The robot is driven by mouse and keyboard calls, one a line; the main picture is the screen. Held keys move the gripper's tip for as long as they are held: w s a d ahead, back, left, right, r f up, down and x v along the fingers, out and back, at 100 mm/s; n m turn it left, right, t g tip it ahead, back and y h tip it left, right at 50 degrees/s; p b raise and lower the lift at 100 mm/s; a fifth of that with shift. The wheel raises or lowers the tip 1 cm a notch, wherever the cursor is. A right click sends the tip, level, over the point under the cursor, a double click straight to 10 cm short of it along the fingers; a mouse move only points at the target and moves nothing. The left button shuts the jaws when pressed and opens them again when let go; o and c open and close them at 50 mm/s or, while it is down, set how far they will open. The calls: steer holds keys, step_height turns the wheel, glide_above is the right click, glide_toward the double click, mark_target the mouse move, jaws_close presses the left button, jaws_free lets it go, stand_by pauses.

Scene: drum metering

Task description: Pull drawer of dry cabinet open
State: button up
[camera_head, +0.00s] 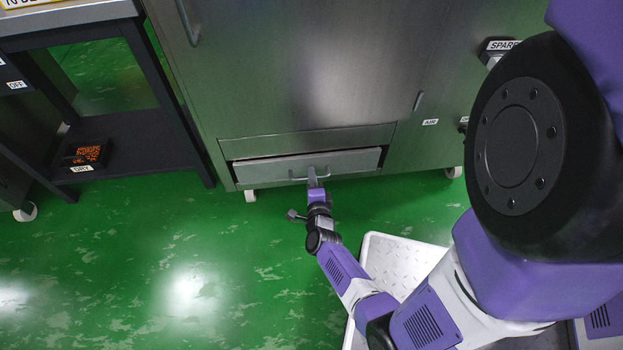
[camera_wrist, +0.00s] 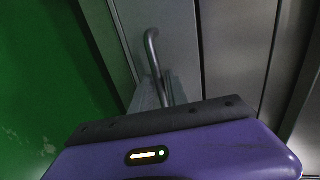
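The dry cabinet (camera_head: 300,70) is a large grey metal cabinet on casters. Its drawer (camera_head: 260,171) is a low, wide front near the bottom, with a dark gap showing above it. The drawer's bar handle (camera_head: 325,174) is at the middle of its front. My gripper (camera_head: 312,178) reaches up to the handle from the front. In the wrist view the curved handle (camera_wrist: 152,55) rises beyond the purple gripper body, beside a grey finger. The fingertips are mostly hidden, so I cannot tell whether they are closed around the bar.
A dark shelf stand (camera_head: 130,130) at left holds a small black box (camera_head: 88,152) with orange digits, above a "DRY" label. A white tread-patterned plate (camera_head: 400,260) lies below my arm. Green floor in front of the drawer is mostly clear at left.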

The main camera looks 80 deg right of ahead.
steer(key=shift+c, duration=0.2)
jaws_close()
stand_by(1.3)
